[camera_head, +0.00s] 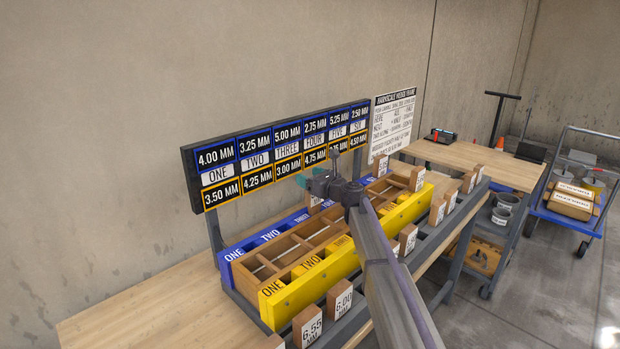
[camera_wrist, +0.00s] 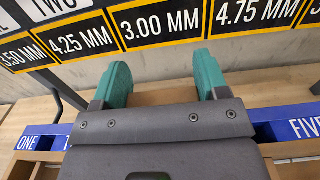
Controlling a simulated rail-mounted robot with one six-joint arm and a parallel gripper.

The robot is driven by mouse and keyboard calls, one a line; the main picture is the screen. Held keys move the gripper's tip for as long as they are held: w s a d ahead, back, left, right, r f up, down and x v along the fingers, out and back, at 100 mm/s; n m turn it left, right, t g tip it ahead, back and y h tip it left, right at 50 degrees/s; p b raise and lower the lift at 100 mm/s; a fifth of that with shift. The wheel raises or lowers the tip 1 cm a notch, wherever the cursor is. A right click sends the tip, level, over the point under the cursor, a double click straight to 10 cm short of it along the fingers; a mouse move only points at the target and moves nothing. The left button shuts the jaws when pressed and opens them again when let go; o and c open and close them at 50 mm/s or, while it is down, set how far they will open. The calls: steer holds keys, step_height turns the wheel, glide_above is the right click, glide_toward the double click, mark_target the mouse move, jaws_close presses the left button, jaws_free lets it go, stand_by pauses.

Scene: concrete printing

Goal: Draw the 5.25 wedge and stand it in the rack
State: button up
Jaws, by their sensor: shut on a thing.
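My gripper (camera_head: 312,181) is over the middle of the rack, near the sign board. In the wrist view its two teal fingers (camera_wrist: 162,78) stand apart, with a tan surface (camera_wrist: 165,96) between them. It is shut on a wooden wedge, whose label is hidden. The rack has a blue rail (camera_head: 262,241) at the back and a yellow rail (camera_head: 322,275) in front, both with number words. Wooden compartments (camera_head: 290,250) lie between them. The board (camera_head: 190,165) shows 5.25 MM (camera_head: 339,118) in blue above FIVE.
Several labelled wooden blocks, including 6.00 MM (camera_head: 341,300) and 6.55 MM (camera_head: 308,326), stand along the front. Another block (camera_head: 417,178) stands at the rack's far end. A notice (camera_head: 393,124) is behind. A bench (camera_head: 470,160) and blue cart (camera_head: 565,215) are at right.

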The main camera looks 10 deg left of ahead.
steer(key=shift+r+p, duration=2.4)
steer(key=shift+r, duration=0.2)
step_height(320, 180, up, 6)
steer(key=p, duration=0.6)
